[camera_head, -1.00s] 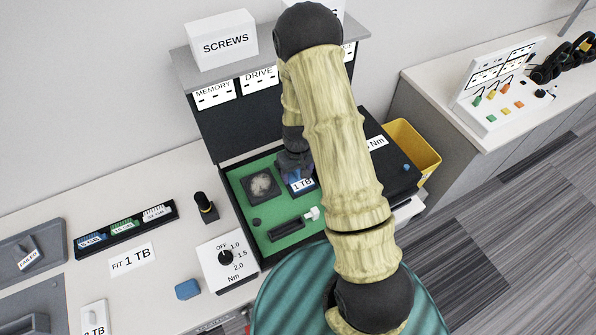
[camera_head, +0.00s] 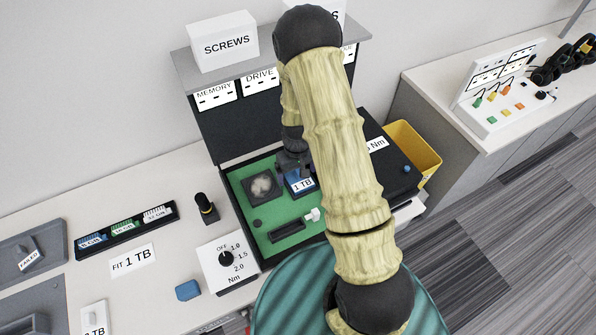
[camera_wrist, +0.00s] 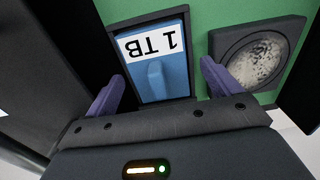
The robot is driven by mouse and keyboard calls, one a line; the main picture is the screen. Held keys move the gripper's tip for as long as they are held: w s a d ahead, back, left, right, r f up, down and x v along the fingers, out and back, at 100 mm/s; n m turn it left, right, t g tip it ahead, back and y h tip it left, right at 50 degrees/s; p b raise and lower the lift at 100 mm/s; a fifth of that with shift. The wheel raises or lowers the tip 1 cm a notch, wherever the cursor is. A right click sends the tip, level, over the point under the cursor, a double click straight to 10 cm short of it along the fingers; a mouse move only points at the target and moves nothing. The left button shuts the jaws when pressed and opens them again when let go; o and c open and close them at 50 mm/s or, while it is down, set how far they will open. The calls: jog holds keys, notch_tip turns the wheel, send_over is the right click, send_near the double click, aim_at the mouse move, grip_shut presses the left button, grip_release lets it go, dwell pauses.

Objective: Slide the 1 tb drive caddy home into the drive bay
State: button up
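The blue 1 TB drive caddy (camera_head: 302,184) lies in a dark-framed drive bay (camera_wrist: 190,96) on the green board, its label showing upside down in the wrist view. The caddy (camera_wrist: 155,55) has a raised blue tab on its face. My gripper (camera_wrist: 160,85) is at the caddy, its two purple fingers spread apart on either side of the tab, with gaps between. In the head view my gripper (camera_head: 292,163) is just behind the label, partly hidden by my arm.
A round fan (camera_head: 262,186) sits left of the caddy, and a black slot (camera_head: 288,231) with a white latch lies in front. A torque dial box (camera_head: 228,258) and a black-yellow tool (camera_head: 206,207) stand left of the open case. A yellow bin (camera_head: 416,150) is at right.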

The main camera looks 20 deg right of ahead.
aim_at(297, 171)
notch_tip(297, 171, up, 18)
jog(key=b, duration=0.2)
jog(key=shift+f, duration=0.25)
dwell(0.4)
jog(key=s+r+m+t, duration=0.2)
jog(key=s+r, duration=0.1)
jog(key=s, duration=1.1)
jog(key=shift+d+r+t, duration=0.2)
jog(key=shift+r+t, duration=0.05)
jog(key=shift+t, duration=0.05)
dwell(0.7)
